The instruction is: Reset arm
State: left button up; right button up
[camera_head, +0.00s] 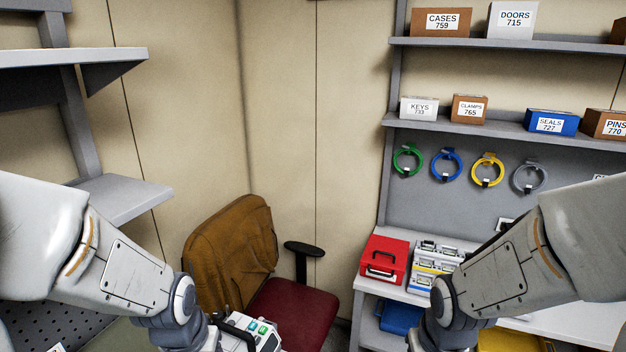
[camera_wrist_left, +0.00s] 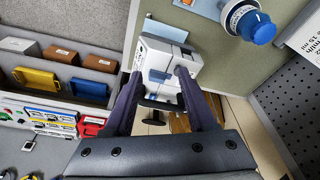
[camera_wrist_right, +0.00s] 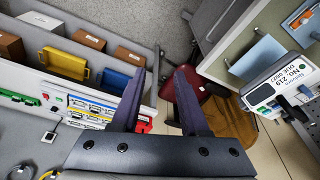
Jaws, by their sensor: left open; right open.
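My left gripper (camera_wrist_left: 159,73) is open in the left wrist view. A white and grey pump (camera_wrist_left: 160,55) shows beyond and between its fingertips, at the edge of a green tabletop (camera_wrist_left: 215,60). I cannot tell whether they touch. A pump also shows at the bottom of the head view (camera_head: 262,332), beside my left wrist. My right gripper (camera_wrist_right: 160,70) is open and empty in the right wrist view, with floor and a chair beyond it. A pump labelled No 219 (camera_wrist_right: 280,88) stands at the right there. Both grippers are outside the head view; only my arms show.
A brown-backed chair (camera_head: 225,250) with a red seat (camera_head: 300,305) stands in the corner. A red case (camera_head: 383,262) and a rack of small parts (camera_head: 432,265) sit on the right bench. Shelves of labelled boxes (camera_head: 440,22) and hanging coloured rings (camera_head: 446,165) are above.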

pick_arm(q)
jog(key=s+d+f+m+g+b, duration=0.1)
jog(key=s+d+f+m+b, duration=0.2)
jog(key=s+d+b, duration=0.4)
jog(key=s+d+f+m+g+h+b, duration=0.1)
jog(key=s+d+f+m+b, duration=0.3)
jog(key=s+d+f+b, duration=0.2)
jog(key=shift+s+d+f+m+g+b, duration=0.2)
jog(key=shift+s+d+m+g+b, duration=0.15)
jog(key=shift+b, duration=0.4)
pick_arm(e)
jog(key=s+a+f+n+g, duration=0.1)
jog(key=s+a+f+n, duration=0.2)
jog(key=s+a, duration=0.3)
jog(key=s+a+f+n+g+y, duration=0.1)
jog(key=s+a+f+n, duration=0.3)
jog(key=s+a+f, duration=0.2)
jog(key=shift+s+a+f+g, duration=0.15)
jog(key=shift+s+a+g, duration=0.15)
jog(key=shift+s+a, duration=0.5)
pick_arm(q)
jog(key=shift+a, duration=0.1)
pick_arm(e)
jog(key=shift+w+a, duration=0.15)
jog(key=shift+a, duration=0.05)
